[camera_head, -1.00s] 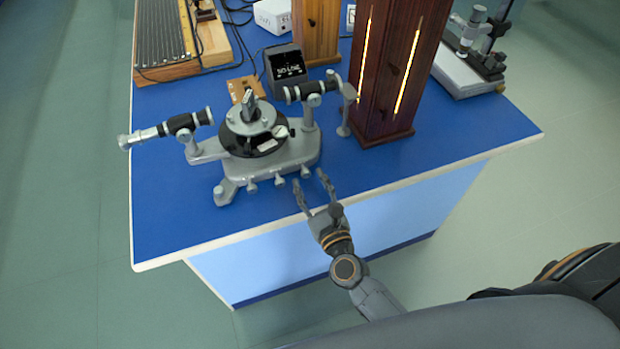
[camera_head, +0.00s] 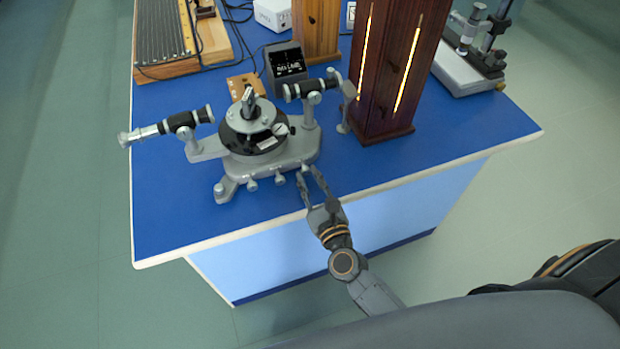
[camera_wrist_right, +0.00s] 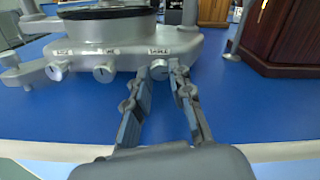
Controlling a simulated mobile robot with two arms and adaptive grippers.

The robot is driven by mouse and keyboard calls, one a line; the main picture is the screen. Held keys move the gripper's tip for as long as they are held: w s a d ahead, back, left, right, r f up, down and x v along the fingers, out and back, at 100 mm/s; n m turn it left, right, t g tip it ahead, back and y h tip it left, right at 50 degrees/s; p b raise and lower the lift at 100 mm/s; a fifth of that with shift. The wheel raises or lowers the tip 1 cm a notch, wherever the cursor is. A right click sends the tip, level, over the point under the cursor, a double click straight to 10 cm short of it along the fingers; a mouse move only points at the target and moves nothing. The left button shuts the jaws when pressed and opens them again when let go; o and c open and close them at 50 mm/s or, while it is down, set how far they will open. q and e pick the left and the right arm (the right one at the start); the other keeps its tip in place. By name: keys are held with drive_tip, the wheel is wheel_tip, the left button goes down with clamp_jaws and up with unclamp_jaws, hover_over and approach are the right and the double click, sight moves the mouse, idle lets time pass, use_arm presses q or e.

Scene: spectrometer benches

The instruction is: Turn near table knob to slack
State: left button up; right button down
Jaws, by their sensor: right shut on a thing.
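The grey spectrometer (camera_head: 300,152) stands on the blue bench, with a round black table section in its middle. A row of small knobs runs along its front edge. The rightmost knob (camera_head: 304,168) sits below a small white label that seems to read "TABLE" in the right wrist view. My right gripper (camera_head: 307,172) reaches in from the front and is shut on this knob. In the right wrist view, its fingertips (camera_wrist_right: 168,66) meet at the knob and partly hide it. The left gripper is out of view.
Two other front knobs (camera_head: 252,184) (camera_head: 280,179) sit to the left of the held one. The telescope tube (camera_head: 166,128) juts out left. A tall wooden lamp housing (camera_head: 385,80) stands at the right. The blue bench top (camera_head: 430,140) is clear at front right.

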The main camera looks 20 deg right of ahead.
drive_tip(key=n+p, duration=0.1)
drive_tip(key=n, duration=0.3)
drive_tip(key=shift+r+n, duration=0.1)
drive_tip(key=shift+n, duration=0.2)
drive_tip(key=n+p, duration=0.1)
drive_tip(key=n, duration=0.3)
drive_tip(key=shift+p, duration=0.35)
drive_tip(key=n+p, duration=0.2)
drive_tip(key=n, duration=0.3)
drive_tip(key=shift+n, duration=0.3)
drive_tip(key=shift+n+p, duration=0.45)
drive_tip(key=shift+n, duration=1.15)
drive_tip(key=c, duration=1.2)
unclamp_jaws()
drive_tip(key=shift+o, duration=0.2)
drive_tip(key=shift+s+f, duration=0.1)
drive_tip(key=shift+f, duration=0.1)
